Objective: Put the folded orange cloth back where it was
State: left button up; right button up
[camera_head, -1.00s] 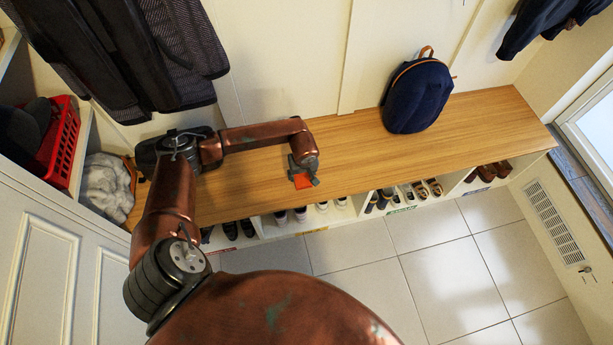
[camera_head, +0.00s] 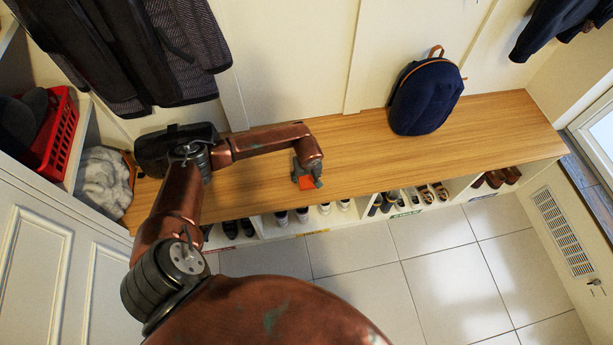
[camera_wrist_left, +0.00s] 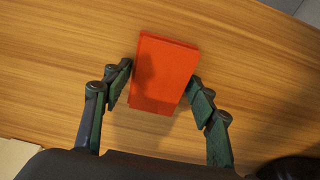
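The folded orange cloth (camera_wrist_left: 165,72) is a flat block lying on the wooden bench top in the left wrist view. In the head view, only a small part of the cloth (camera_head: 306,183) shows under my left gripper (camera_head: 307,174). In the wrist view, my left gripper (camera_wrist_left: 161,76) is open, with one green-dark finger on each side of the cloth. The fingertips are very close to its sides, with a narrow gap at the left one; contact at the right one is unclear. My right gripper is not in view.
The bench (camera_head: 370,160) has free room between my gripper and a navy backpack (camera_head: 426,96) at right. Shoes (camera_head: 325,208) stand in cubbies below the front edge. A red basket (camera_head: 55,135) and a grey-white bundle (camera_head: 102,182) are at left; dark jackets (camera_head: 130,50) hang behind.

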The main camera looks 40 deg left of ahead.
aim_at(307, 183)
pick_arm(q)
jog(key=shift+o, duration=1)
jog(key=shift+r, duration=0.1)
jog(key=shift+d+r, duration=0.1)
jog(key=shift+r, duration=0.25)
jog(key=p+v, duration=0.3)
jog(key=v, duration=0.8)
jog(key=shift+r+p, duration=0.15)
jog(key=shift+p, duration=0.2)
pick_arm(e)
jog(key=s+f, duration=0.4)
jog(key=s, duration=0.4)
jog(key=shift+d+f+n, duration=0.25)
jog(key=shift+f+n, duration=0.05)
